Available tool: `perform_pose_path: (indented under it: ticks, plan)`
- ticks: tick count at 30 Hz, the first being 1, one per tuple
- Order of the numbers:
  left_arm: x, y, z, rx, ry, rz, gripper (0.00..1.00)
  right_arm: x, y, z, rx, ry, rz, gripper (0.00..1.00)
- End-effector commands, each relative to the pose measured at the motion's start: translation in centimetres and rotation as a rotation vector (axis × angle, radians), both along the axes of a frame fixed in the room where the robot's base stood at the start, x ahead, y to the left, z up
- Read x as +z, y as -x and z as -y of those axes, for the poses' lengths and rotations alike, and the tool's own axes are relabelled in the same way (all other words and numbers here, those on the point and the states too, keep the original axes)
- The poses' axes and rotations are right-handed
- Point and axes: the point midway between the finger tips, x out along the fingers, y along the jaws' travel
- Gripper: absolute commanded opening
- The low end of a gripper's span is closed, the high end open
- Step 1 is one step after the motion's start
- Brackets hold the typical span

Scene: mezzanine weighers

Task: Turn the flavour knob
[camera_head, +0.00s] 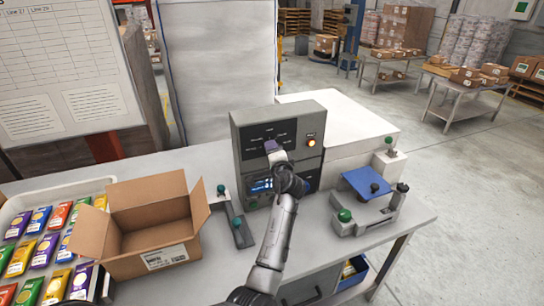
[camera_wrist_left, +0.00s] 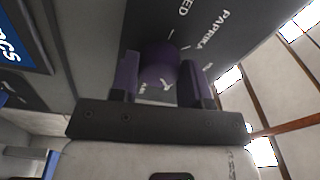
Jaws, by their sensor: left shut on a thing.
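The grey control panel box (camera_head: 240,140) stands upright on the steel table. Its dark face carries small labels, an orange lit button (camera_head: 311,142) and a blue-lit display (camera_head: 262,185). My left gripper (camera_head: 276,152) is up against the upper part of this face and hides most of the flavour knob. In the left wrist view the dark purple knob (camera_wrist_left: 158,62) sits between the two fingers of my left gripper (camera_wrist_left: 160,78), which is shut on it. The label PAPRIKA and part of another word show on the panel beside the knob. My right gripper is not in view.
An open cardboard box (camera_head: 150,222) stands on the table (camera_head: 200,160) at left, beside a white tray (camera_head: 70,188) of colourful packets. A stand with a blue plate (camera_head: 368,183) and green knobs is at right. A white housing (camera_head: 350,125) stands behind.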

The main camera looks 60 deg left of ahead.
Motion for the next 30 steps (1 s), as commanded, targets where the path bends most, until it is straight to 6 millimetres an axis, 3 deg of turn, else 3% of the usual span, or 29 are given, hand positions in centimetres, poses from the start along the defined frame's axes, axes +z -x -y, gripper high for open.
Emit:
perform_pose_path:
  ticks: [14, 15, 21, 30]
  plan:
    - [0.04, -0.01, 0.01, 0.000, 0.003, 0.013, 0.19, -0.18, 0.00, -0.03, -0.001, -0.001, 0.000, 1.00]
    - [0.04, -0.01, 0.01, 0.000, 0.003, 0.013, 0.46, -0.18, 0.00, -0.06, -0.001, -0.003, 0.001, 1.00]
    - [0.03, -0.01, -0.01, 0.000, 0.002, 0.012, 0.65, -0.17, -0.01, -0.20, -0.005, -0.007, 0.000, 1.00]
    - [-0.02, 0.02, 0.12, 0.000, 0.003, 0.012, 0.68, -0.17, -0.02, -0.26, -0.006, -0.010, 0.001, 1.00]
